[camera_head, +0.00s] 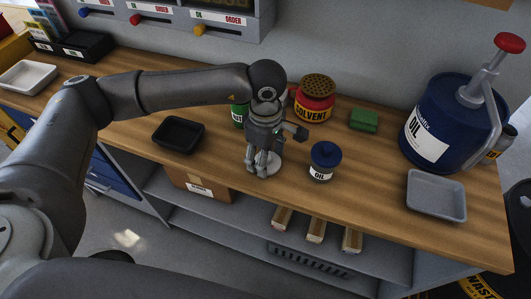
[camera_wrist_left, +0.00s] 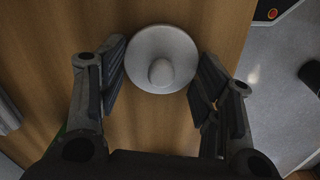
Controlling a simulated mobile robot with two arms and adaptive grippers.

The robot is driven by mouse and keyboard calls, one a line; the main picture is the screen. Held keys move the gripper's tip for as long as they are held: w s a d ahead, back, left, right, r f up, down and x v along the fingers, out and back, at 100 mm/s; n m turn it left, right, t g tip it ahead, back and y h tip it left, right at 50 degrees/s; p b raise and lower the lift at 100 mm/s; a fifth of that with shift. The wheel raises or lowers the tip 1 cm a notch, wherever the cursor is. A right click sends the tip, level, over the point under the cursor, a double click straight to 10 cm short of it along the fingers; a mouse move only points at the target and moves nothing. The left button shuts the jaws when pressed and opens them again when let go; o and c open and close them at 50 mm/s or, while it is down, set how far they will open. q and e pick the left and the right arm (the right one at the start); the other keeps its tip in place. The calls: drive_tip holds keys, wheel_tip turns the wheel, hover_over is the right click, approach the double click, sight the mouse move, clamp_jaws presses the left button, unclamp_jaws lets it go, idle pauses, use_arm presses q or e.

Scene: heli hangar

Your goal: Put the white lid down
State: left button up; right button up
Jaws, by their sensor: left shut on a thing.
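The white lid (camera_wrist_left: 162,46) is round with a knob in its middle. In the left wrist view it sits between the two fingers of my left gripper (camera_wrist_left: 161,82), which are shut on its rim from both sides. In the head view my left gripper (camera_head: 262,162) points down over the front part of the wooden bench (camera_head: 385,205), with the lid's pale edge (camera_head: 275,164) showing at its fingertips. The lid is low over the bench; I cannot tell whether it touches the wood. My right gripper is not in view.
A blue-lidded oil jar (camera_head: 325,161) stands just right of my gripper. A black tray (camera_head: 178,134) lies to its left. A green can (camera_head: 239,115), a red solvent tin (camera_head: 315,100) and a green sponge (camera_head: 364,120) are behind. A grey tray (camera_head: 436,195) lies at right.

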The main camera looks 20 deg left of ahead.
use_arm(q)
drive_tip(key=shift+f, duration=0.15)
drive_tip(key=o, duration=0.7)
drive_tip(key=shift+r, duration=0.3)
wheel_tip(320, 180, up, 12)
drive_tip(key=b, duration=0.2)
